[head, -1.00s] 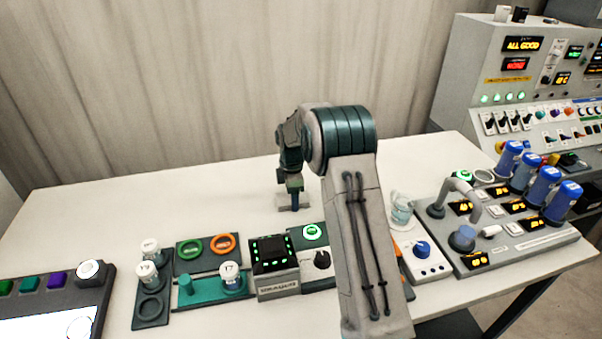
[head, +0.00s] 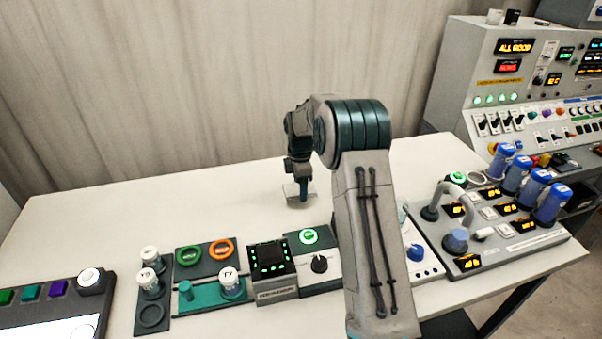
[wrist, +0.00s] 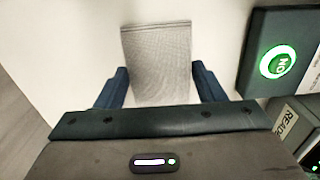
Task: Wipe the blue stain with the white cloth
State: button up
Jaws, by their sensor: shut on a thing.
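The white cloth (wrist: 157,50) looks like a pale, finely ribbed block or pad in the wrist view. It sits between the two blue fingers of my gripper (wrist: 160,75), which is shut on it. In the head view my gripper (head: 302,196) points down over the bare middle of the white table, with the cloth (head: 291,190) at its fingertips, at or just above the tabletop. I cannot tell whether the cloth touches the table. No blue stain shows in either view; the cloth, gripper or arm may hide it.
The white table (head: 110,215) is clear left of and behind my gripper. Along the front stand a rack with white-capped vials (head: 150,280), a dark display box (head: 271,265) and a green-lit button panel (head: 309,237). A device with blue cylinders (head: 515,180) stands at the right.

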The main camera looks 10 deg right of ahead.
jog(key=shift+r+p, duration=0.75)
jog(key=shift+r, duration=0.85)
